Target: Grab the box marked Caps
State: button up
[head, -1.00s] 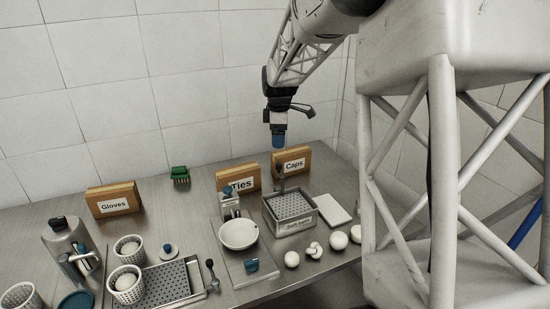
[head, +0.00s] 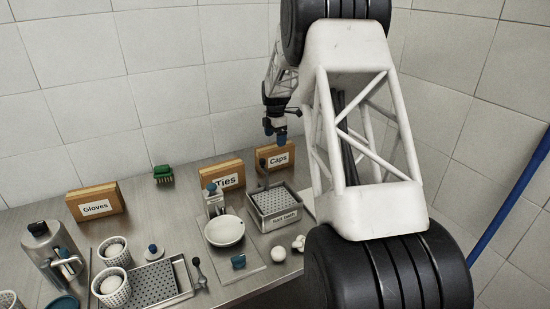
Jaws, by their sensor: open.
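The box marked Caps (head: 284,161) is a brown box with a white label, standing at the back right of the steel table against the tiled wall. Two similar brown boxes, marked Ties (head: 232,180) and Gloves (head: 97,209), stand to its left. My gripper (head: 275,131) points down just above the Caps box in the picture. Its blue fingertips are apart, with nothing seen between them. The fingertips are close to the box's top edge in the picture; I cannot tell the depth gap. My arm passes close to the box's right side in the picture.
A perforated metal basket (head: 275,222) stands in front of the Caps box, with a dark upright handle near it. A white bowl (head: 224,231), white mushroom-like pieces (head: 278,254) and a green brush (head: 163,174) are nearby. My large arm links hide the table's right side.

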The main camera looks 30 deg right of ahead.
aim_at(275, 146)
jog(key=shift+f, duration=0.1)
jog(key=shift+f, duration=1.2)
jog(key=shift+f, duration=0.1)
jog(key=shift+f, duration=2.5)
jog(key=shift+c, duration=0.3)
jog(key=c, duration=1.2)
jog(key=shift+r, duration=0.1)
